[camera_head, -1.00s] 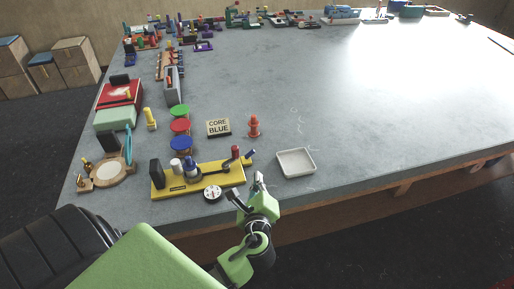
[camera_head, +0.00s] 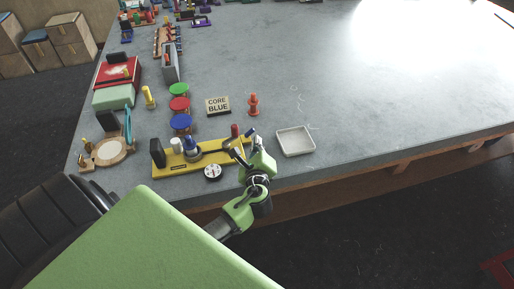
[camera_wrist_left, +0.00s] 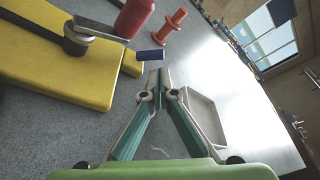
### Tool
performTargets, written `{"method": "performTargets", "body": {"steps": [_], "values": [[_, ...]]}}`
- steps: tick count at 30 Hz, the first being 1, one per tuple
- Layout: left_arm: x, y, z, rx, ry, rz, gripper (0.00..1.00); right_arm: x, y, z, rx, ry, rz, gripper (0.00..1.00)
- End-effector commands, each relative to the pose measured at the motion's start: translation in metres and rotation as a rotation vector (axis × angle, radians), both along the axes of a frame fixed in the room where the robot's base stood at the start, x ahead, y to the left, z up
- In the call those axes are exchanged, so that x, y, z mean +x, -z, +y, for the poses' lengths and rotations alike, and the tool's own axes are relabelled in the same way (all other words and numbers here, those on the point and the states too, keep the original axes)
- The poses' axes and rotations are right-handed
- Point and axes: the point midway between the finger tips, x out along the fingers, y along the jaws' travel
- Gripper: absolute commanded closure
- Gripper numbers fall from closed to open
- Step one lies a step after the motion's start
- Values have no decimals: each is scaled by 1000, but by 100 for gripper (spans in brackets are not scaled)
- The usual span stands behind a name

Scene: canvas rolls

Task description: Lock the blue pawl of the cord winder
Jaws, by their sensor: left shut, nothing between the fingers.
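The cord winder is a yellow base (camera_head: 205,163) near the table's front edge, bearing a black block, a white peg, a blue-topped spool (camera_head: 191,147) and a red knob (camera_head: 235,130). In the left wrist view, a grey metal arm (camera_wrist_left: 100,31) runs from a dark pivot behind the red knob (camera_wrist_left: 134,18). The blue pawl tip (camera_wrist_left: 150,55) shows beyond it, just ahead of my fingertips. My left gripper (camera_head: 252,143) is at the winder's right end; its fingers (camera_wrist_left: 162,78) are shut and empty. I cannot tell whether they touch the blue tip. My right gripper is out of view.
A white tray (camera_head: 280,151) lies right of the gripper. A red figure (camera_head: 253,104) and a "CORE BLUE" sign (camera_head: 218,106) stand behind. The table's right side is clear.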

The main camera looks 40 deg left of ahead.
Motion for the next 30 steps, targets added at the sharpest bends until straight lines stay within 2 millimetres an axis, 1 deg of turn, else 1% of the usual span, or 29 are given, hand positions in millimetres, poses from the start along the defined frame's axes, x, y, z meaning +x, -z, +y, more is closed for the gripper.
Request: {"method": "performTargets", "body": {"steps": [1, 3, 9, 21, 30], "values": [[7, 0, 5, 2, 0, 1, 100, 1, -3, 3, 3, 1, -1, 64], [14, 3, 10, 1, -1, 0, 100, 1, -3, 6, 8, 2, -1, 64], [24, 7, 17, 0, 0, 0, 100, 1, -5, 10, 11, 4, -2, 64], [25, 8, 18, -1, 0, -2, 100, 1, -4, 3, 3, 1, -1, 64], [24, 6, 18, -35, 0, -41, 100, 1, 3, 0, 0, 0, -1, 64]]}}
